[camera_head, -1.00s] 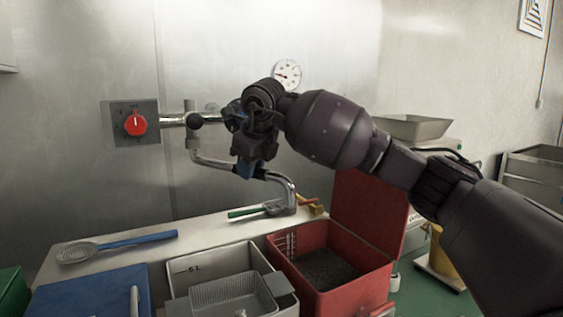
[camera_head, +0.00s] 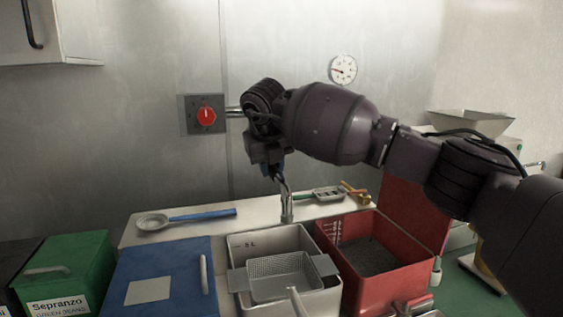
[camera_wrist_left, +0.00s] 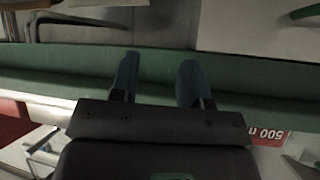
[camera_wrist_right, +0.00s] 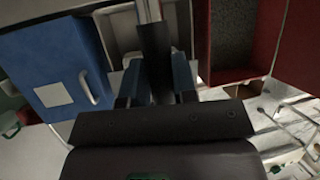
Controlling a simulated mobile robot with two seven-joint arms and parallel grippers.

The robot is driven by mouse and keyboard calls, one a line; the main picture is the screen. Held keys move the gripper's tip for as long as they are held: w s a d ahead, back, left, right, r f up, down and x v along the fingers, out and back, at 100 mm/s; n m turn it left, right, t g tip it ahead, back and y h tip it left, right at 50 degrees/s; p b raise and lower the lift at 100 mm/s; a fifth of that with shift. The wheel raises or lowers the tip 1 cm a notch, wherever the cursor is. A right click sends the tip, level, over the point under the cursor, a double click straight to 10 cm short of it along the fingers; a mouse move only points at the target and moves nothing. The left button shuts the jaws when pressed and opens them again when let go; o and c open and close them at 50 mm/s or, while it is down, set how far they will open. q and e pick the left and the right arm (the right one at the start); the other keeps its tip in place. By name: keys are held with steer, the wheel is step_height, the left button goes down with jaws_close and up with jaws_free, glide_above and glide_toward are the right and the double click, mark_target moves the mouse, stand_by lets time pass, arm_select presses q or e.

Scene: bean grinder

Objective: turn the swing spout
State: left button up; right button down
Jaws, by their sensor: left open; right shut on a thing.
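The swing spout (camera_head: 287,207) is a bent metal pipe on the back wall. Its bent-down end shows just above the back rim of the light grey bin (camera_head: 236,244). My right gripper (camera_head: 272,168) is shut on the spout's dark sleeve. In the right wrist view, both blue fingers of the right gripper (camera_wrist_right: 157,78) lie beside this sleeve, and bare pipe (camera_wrist_right: 150,10) runs beyond it. The right wrist hides most of the spout's joint at the wall. My left gripper (camera_wrist_left: 159,70) is open and empty in the left wrist view, outside the head view.
A red-knob control (camera_head: 206,116) is on the wall, left of my right wrist. A mesh basket (camera_head: 283,280) sits in the grey bin. A red bin (camera_head: 349,283) stands right; a blue lid (camera_head: 186,262) and green box (camera_head: 86,262) left.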

steer(key=shift+a+r, duration=0.1)
stand_by(0.3)
steer(key=c, duration=0.9)
jaws_free()
steer(key=p+v, duration=0.1)
steer(key=v, duration=0.9)
steer(key=shift+s+r, duration=0.2)
steer(key=shift+r, duration=0.1)
steer(key=shift+a, duration=0.1)
